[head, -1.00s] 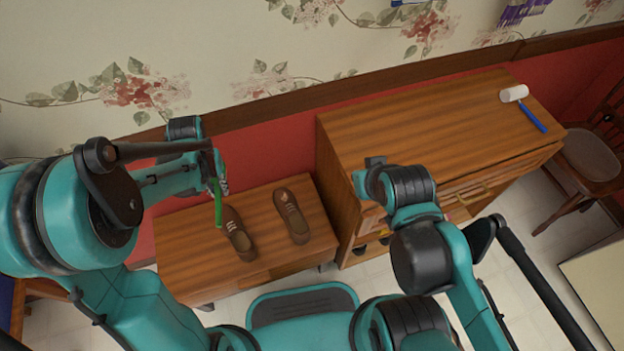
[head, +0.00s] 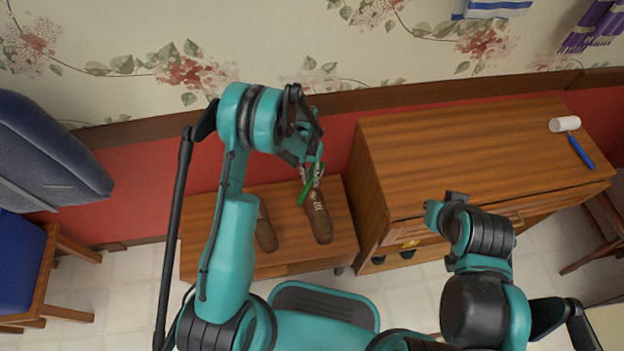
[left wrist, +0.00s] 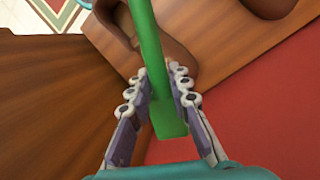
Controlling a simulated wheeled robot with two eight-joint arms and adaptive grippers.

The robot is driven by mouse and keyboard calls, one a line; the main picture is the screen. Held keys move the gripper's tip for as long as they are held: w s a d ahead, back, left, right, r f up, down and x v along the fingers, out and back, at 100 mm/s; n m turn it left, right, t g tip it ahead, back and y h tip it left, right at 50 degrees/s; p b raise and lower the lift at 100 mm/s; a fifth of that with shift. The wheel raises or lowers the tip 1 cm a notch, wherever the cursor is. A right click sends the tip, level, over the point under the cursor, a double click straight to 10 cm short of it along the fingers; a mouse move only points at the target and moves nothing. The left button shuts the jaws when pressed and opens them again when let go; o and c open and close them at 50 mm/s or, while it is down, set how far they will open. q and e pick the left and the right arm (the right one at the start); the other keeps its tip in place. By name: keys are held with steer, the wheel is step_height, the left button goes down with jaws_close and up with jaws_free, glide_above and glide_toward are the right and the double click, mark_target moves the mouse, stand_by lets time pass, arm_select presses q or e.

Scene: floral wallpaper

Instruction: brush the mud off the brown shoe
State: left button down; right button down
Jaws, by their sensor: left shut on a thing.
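Two brown shoes stand side by side on a low wooden bench (head: 215,262): a left shoe (head: 265,228), partly covered by my left arm, and a right shoe (head: 319,220) with pale laces. My left gripper (head: 311,176) is shut on a green brush (head: 303,192) above the right shoe's upper end. In the left wrist view the green brush (left wrist: 148,45) lies between the fingers, in front of a brown shoe (left wrist: 180,55); whether it touches is unclear. I cannot make out mud or bristles. My right gripper (head: 443,206) is by the dresser front, its fingers unclear.
A wooden dresser (head: 450,150) stands right of the bench, higher than it. A white-headed roller with a blue handle (head: 580,150) lies on its top. A blue chair (head: 25,262) is at the left. The papered wall is behind. The dresser top is mostly clear.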

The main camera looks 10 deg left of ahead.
arm_select(q)
steer(key=shift+d+f, duration=0.15)
steer(key=shift+f, duration=0.45)
steer(key=b, duration=0.3)
glide_above(313, 203)
steer(key=w, duration=0.2)
steer(key=shift+s+a+f, duration=0.1)
steer(key=shift+a+f, duration=0.05)
steer(key=shift+f, duration=1.3)
steer(key=shift+s+a+f, duration=0.1)
steer(key=shift+f, duration=1.3)
steer(key=shift+x, duration=0.95)
steer(key=s+a, duration=0.2)
steer(key=a, duration=0.1)
steer(key=shift+a, duration=0.25)
steer(key=shift+w+d, duration=0.1)
